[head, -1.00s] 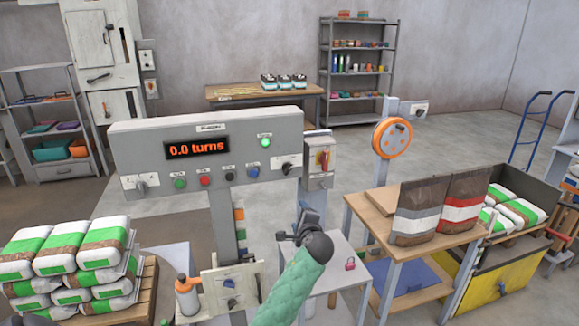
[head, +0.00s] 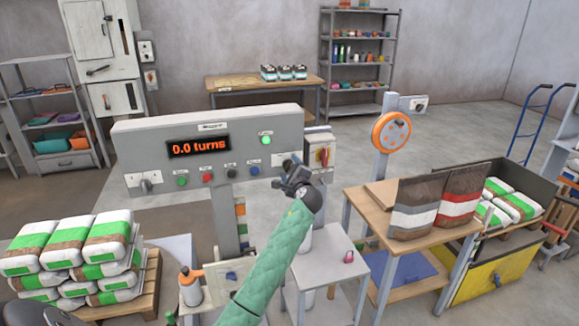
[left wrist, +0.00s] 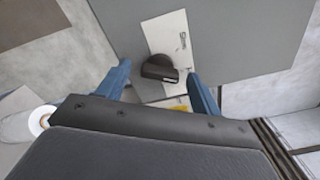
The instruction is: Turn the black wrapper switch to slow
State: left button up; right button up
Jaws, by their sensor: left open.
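The black wrapper switch (left wrist: 160,68) is a dark knob on a white label plate (left wrist: 170,45) in the left wrist view. The plate's lettering is too small to read, so I cannot tell the setting. My left gripper (head: 288,165) is open at the right end of the grey control panel (head: 215,128). In the left wrist view its blue fingers stand either side of the knob, with gaps visible; I cannot tell the depth left to the panel. My right gripper is not in view.
A box with a red switch (head: 322,155) stands close right of my gripper. A small table (head: 330,240) lies below my arm.

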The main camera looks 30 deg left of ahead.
pick_arm(q)
jog(key=shift+w+a, duration=0.3)
jog(key=shift+a, duration=0.1)
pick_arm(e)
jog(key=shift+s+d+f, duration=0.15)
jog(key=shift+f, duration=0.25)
pick_arm(q)
jog(key=c, duration=1)
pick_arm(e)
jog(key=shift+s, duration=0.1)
